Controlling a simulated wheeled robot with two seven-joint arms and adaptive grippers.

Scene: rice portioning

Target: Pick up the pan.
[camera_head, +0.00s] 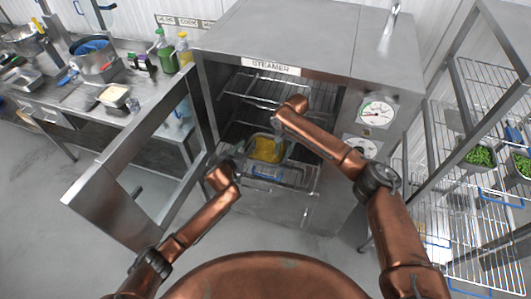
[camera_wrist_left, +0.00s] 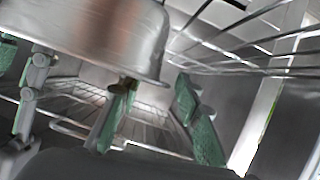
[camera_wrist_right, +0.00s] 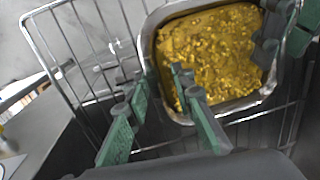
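The metal pan (camera_wrist_right: 240,104) of yellow food (camera_head: 267,150) is inside the open steamer (camera_head: 300,85). My right gripper (camera_wrist_right: 160,105) is open at one side of the pan, with one finger over the food and the other outside the rim. My left gripper (camera_wrist_left: 155,115) is open at the pan's opposite side. In the left wrist view, the pan's wall (camera_wrist_left: 110,35) fills the upper left, close to one left finger; contact is unclear. In the head view, the left gripper (camera_head: 228,155) is at the pan's left; the right fingers are largely hidden by the arm.
The steamer door (camera_head: 115,205) stands open at left. Wire racks (camera_head: 262,88) are above the pan. A counter with a pot (camera_head: 95,62), bottles (camera_head: 184,50) and a small tray (camera_head: 113,95) is at left. A wire shelf with pans of green food (camera_head: 480,156) is at right.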

